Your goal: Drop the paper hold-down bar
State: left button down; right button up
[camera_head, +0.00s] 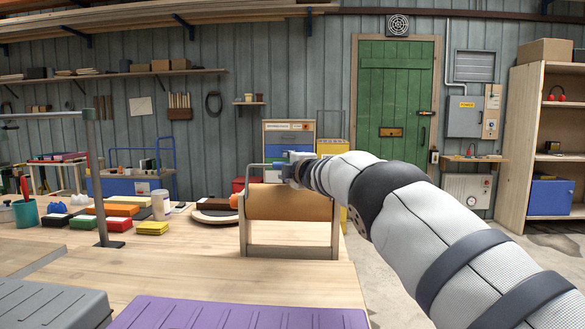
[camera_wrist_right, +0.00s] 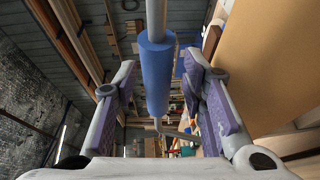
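The paper roll (camera_head: 288,202) is brown and sits in a grey-legged stand on the wooden bench. The paper hold-down bar (camera_head: 258,165) is a thin grey rod raised above the roll. It carries a blue grip (camera_wrist_right: 156,72), which in the right wrist view lies between the purple-padded fingers of my right gripper (camera_wrist_right: 163,105). The fingers are apart, with a gap on both sides of the grip. In the head view my right gripper (camera_head: 288,172) is at the bar, above the roll, and its fingers are small there. My left gripper is not in view.
A purple ribbed mat (camera_head: 235,314) and a grey case (camera_head: 50,304) lie at the bench's front. A grey post (camera_head: 96,180) stands at left, near colored stacks (camera_head: 108,210) and a teal cup (camera_head: 26,213).

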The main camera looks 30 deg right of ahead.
jog(key=shift+s+a, duration=0.25)
jog(key=shift+s, duration=0.05)
jog(key=v, duration=1.1)
jog(key=shift+d, duration=0.2)
jog(key=shift+s, duration=0.1)
